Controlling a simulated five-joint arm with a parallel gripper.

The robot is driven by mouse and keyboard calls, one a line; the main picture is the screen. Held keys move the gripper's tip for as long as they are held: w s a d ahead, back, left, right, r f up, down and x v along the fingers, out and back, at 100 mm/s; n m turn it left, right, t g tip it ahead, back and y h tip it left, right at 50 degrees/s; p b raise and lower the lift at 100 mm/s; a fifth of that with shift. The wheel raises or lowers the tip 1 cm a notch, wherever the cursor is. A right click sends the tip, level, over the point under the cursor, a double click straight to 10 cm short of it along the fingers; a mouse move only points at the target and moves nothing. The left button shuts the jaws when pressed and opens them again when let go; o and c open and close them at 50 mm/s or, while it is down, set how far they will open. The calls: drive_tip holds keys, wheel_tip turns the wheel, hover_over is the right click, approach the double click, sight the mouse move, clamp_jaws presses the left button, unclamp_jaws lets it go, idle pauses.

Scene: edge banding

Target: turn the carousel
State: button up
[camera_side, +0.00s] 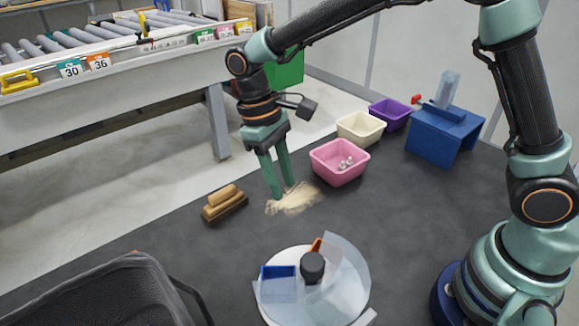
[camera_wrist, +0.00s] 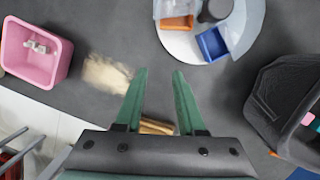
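The carousel (camera_side: 285,256) is a round white turntable at the bottom middle of the side view, with a dark knob (camera_side: 312,266) at its centre. It carries a blue bin (camera_side: 280,271) and an orange bin (camera_side: 317,244); a clear curved cover spans its right part. In the wrist view the carousel (camera_wrist: 184,46) is at the top, cut off by the edge. My gripper (camera_side: 282,190) points down beside a pale dust pile (camera_side: 300,198), apart from the carousel. In the wrist view my gripper (camera_wrist: 159,72) has its fingers apart with nothing between the tips.
A wooden brush (camera_side: 225,203) lies left of my gripper. A pink bin (camera_side: 340,173) with small white pieces, a cream bin (camera_side: 360,127), a purple bin (camera_side: 390,112) and a blue stand (camera_side: 445,137) are behind. A black mesh basket (camera_side: 95,290) stands front left. Dark mat is clear around the carousel.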

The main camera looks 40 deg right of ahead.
sight(311, 260)
drive_tip(key=o, duration=0.5)
drive_tip(key=shift+s+a+r+n, duration=0.25)
drive_tip(key=shift+s+a+r, duration=0.1)
drive_tip(key=shift+s+a, duration=0.2)
drive_tip(key=shift+s+a+r+n, duration=0.25)
drive_tip(key=shift+s+a+r, duration=0.15)
drive_tip(key=shift+a, duration=0.25)
drive_tip(key=s+a+r, duration=0.1)
drive_tip(key=s, duration=0.1)
drive_tip(key=s+a+r+n+h, duration=0.1)
drive_tip(key=s+a, duration=0.1)
drive_tip(key=s+a+r+n, duration=0.1)
drive_tip(key=s, duration=0.1)
drive_tip(key=shift+a+r+g+h, duration=0.15)
drive_tip(key=shift+g+h, duration=0.15)
drive_tip(key=shift+n, duration=0.3)
drive_tip(key=x, duration=0.8)
drive_tip(key=s+x, duration=0.1)
drive_tip(key=x, duration=0.3)
drive_tip(key=shift+a+r, duration=0.1)
drive_tip(key=shift+a, duration=0.15)
drive_tip(key=shift+c, duration=0.3)
clamp_jaws()
